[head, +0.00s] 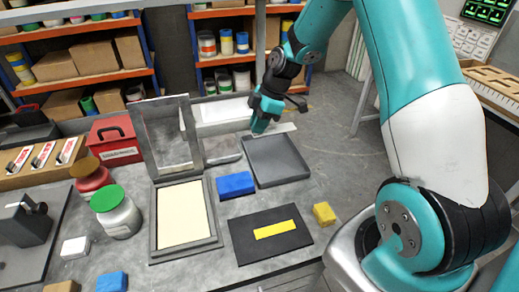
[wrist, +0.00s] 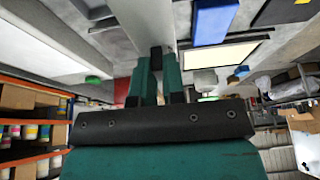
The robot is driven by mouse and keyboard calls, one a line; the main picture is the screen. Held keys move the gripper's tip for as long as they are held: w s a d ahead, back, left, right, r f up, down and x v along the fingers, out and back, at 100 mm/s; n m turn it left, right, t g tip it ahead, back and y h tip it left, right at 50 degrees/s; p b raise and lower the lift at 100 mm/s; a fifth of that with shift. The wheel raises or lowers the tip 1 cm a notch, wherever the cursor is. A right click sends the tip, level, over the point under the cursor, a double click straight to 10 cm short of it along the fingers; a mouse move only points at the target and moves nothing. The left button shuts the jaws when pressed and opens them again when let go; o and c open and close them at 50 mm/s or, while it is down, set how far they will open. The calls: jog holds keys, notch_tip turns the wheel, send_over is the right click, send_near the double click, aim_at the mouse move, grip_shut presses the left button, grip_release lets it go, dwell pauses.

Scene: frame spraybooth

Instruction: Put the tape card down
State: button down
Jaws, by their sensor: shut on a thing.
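My gripper (head: 262,126) is at the back of the bench, low beside the rear edge of a dark grey square tray (head: 276,178). It is shut on a thin pale grey card (head: 284,129), which I take to be the tape card. In the wrist view, the two teal fingers of my gripper (wrist: 157,52) are close together on the pale card (wrist: 146,22), which reaches toward the top of the picture. The fingers hide part of the card. I cannot tell whether it touches the tray or the bench.
A blue block (head: 236,185) lies left of the tray. A black mat with a yellow strip (head: 274,230) and a yellow block (head: 324,214) lie in front. A frame with a cream panel (head: 182,213), a green-lidded jar (head: 116,212) and a red toolbox (head: 113,142) stand left.

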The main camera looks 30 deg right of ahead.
aim_at(254, 162)
notch_tip(254, 162, down, 11)
jog(key=shift+r+p, duration=0.1)
jog(key=shift+p, duration=0.85)
jog(key=shift+s, duration=0.1)
jog(key=c, duration=1.2)
grip_release()
